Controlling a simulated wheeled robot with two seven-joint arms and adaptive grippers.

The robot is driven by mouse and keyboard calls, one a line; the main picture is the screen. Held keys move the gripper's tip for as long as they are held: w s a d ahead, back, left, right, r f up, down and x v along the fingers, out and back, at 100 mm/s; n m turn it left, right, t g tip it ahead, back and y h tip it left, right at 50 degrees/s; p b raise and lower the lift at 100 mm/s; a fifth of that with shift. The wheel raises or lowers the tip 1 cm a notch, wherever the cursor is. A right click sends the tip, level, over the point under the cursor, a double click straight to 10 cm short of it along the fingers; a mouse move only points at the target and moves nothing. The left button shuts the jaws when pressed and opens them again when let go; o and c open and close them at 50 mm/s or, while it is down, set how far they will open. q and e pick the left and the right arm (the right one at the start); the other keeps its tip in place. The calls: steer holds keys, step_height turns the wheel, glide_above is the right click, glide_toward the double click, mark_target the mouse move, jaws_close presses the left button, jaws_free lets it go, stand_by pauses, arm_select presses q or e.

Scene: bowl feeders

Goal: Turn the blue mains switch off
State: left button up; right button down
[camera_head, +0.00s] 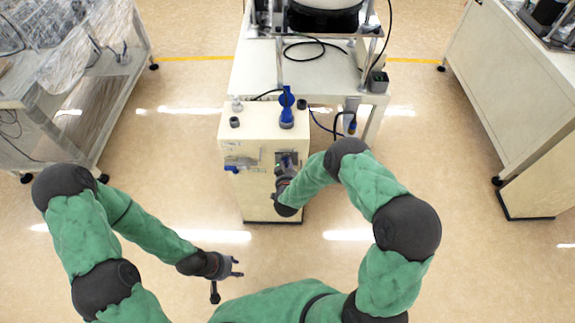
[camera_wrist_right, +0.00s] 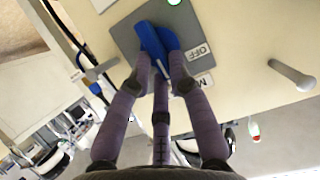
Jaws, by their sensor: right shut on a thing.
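The blue mains switch (camera_wrist_right: 150,38) sits on a grey plate (camera_wrist_right: 122,32) on the front of the cream cabinet (camera_head: 258,200). An OFF label (camera_wrist_right: 200,50) is beside it, and a second label (camera_wrist_right: 205,81) is partly hidden by a finger. In the right wrist view the blue handle lies at a slant between the fingertips. My right gripper (camera_wrist_right: 160,60) is shut on it; in the head view this gripper (camera_head: 287,170) is at the cabinet front and covers most of the switch. My left gripper (camera_head: 231,272) is open and empty above the floor, lower left of the cabinet.
Another blue handle (camera_head: 232,169) is on the cabinet's front left. A blue valve (camera_head: 287,108) stands on its top. A white table (camera_head: 262,70) with a bowl feeder is behind.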

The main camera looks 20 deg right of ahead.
steer(key=shift+a, duration=0.1)
steer(key=n+h+b, duration=0.1)
steer(key=n+h, duration=0.1)
steer(key=n, duration=0.2)
steer(key=a+f+n+h+b, duration=0.1)
steer(key=n+h+b, duration=0.1)
steer(key=n, duration=0.2)
steer(key=a+f+n+t+h+b, duration=0.1)
steer(key=n+h+b, duration=0.1)
steer(key=n, duration=0.3)
steer(key=shift+w+a+h, duration=0.2)
steer(key=shift+w+h, duration=0.1)
steer(key=shift+h, duration=0.3)
steer(key=shift+n, duration=0.3)
steer(key=c, duration=1.1)
jaws_free()
steer(key=shift+c, duration=0.2)
